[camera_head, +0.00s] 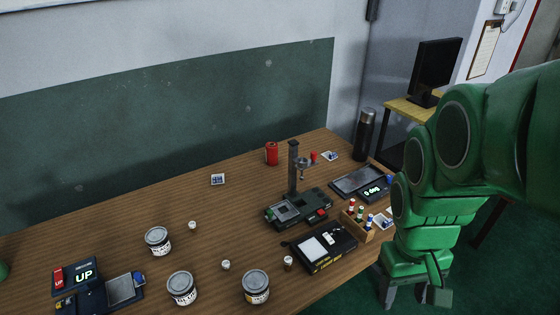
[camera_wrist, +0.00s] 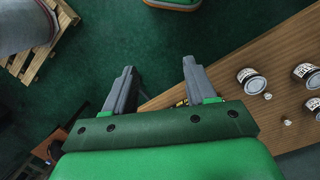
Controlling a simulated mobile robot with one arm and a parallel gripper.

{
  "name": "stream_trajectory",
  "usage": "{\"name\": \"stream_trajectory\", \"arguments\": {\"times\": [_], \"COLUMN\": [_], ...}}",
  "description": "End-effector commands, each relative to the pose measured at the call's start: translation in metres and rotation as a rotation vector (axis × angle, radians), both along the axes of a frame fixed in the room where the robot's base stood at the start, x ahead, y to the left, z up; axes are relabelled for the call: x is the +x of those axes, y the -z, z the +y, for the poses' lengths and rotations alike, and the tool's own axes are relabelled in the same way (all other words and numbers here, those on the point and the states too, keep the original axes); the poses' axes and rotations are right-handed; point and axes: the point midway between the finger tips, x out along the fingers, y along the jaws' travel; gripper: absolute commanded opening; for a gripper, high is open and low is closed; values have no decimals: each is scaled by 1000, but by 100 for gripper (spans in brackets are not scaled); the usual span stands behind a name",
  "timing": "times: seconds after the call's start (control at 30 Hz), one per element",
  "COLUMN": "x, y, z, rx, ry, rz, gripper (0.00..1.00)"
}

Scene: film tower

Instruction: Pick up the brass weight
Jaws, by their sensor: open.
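My gripper (camera_head: 414,290) hangs off the right front edge of the wooden table in the head view, below my green arm. In the wrist view my gripper (camera_wrist: 159,70) has its two grey fingers wide apart, with only dark green floor between the tips. I cannot clearly pick out a brass weight in either view. A small brownish piece with a pale top (camera_head: 288,263) stands near the table's front edge, left of the black light box; it is too small to identify.
The table (camera_head: 120,224) holds several lidded tins (camera_head: 256,287), a film press (camera_head: 297,205), a scale (camera_head: 374,191), a light box (camera_head: 322,247) and a wooden vial rack (camera_head: 354,226). A black flask (camera_head: 366,131) stands at the back right. A pallet (camera_wrist: 20,67) lies on the floor.

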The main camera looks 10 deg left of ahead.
Motion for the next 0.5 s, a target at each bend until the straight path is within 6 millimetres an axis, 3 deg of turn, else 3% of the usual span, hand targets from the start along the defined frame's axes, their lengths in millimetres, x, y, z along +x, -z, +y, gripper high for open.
{"name": "stream_trajectory", "arguments": {"times": [0.23,0.5], "x": [54,87], "y": [14,44], "z": [25,12], "rx": [-70,-366], "ry": [-231,-438], "rz": [-10,20], "gripper": [56,56]}}
